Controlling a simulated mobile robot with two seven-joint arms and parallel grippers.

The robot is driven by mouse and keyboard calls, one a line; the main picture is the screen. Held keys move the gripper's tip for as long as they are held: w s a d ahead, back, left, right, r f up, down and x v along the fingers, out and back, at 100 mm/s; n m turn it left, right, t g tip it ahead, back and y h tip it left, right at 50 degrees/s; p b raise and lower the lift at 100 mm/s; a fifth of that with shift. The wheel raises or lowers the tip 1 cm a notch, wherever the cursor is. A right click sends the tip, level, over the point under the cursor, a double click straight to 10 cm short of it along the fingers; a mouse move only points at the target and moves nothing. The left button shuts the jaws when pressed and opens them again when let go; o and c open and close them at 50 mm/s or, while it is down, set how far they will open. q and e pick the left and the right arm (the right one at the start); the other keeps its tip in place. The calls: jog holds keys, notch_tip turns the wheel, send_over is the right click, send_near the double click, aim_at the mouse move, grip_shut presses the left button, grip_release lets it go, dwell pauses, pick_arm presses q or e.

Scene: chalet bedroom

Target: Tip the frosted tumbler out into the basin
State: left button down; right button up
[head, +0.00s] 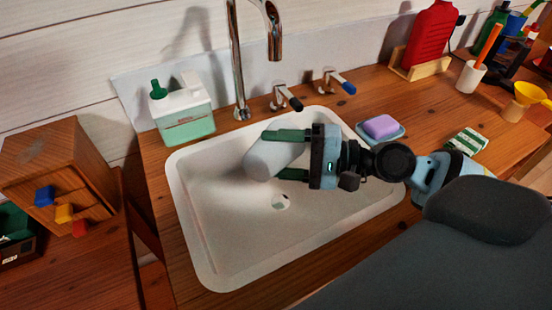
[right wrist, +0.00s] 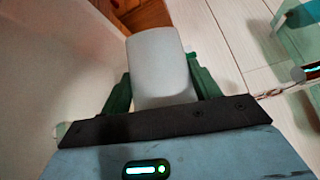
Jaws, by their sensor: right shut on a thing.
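The frosted tumbler (head: 262,162) is a pale, cloudy cylinder, tipped well over on its side above the white basin (head: 188,232). My right gripper (head: 272,155) is shut on it, with one green finger along each side. The right wrist view shows the tumbler (right wrist: 160,68) between the two green fingers (right wrist: 161,88). I cannot tell which end is its mouth. My left gripper is not in view.
A chrome faucet (head: 236,75) rises behind the basin, with two levers (head: 290,98) beside it. A green-and-white jug (head: 184,114) stands at the back left. A purple soap (head: 380,126) on a dish sits right of the basin, with a striped sponge (head: 467,141) farther right.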

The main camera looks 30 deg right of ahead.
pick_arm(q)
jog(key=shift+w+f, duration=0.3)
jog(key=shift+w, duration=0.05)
pick_arm(e)
jog(key=shift+s+r, duration=0.1)
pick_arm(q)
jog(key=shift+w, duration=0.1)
